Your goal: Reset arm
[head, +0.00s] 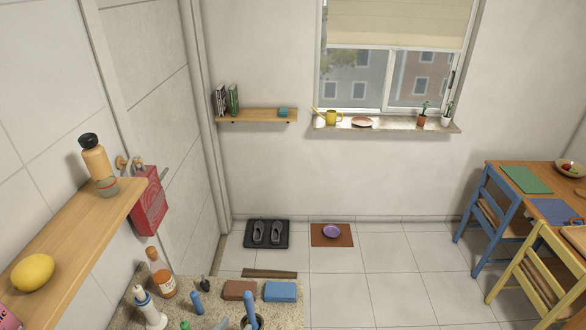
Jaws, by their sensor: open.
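No part of my arm or my gripper shows in the head view. The task names no object. A wooden shelf (75,250) runs along the left wall, with an orange bottle with a dark cap (97,162) and a lemon (33,272) on it. A speckled counter (205,290) lies below at the bottom of the view.
The counter holds an orange-white bottle (161,279), a white dispenser (150,308), a brown block (239,290) and a blue block (281,291). A red box (149,202) hangs by the shelf. The tiled floor (380,290) is open; a table (535,175) with chairs stands right.

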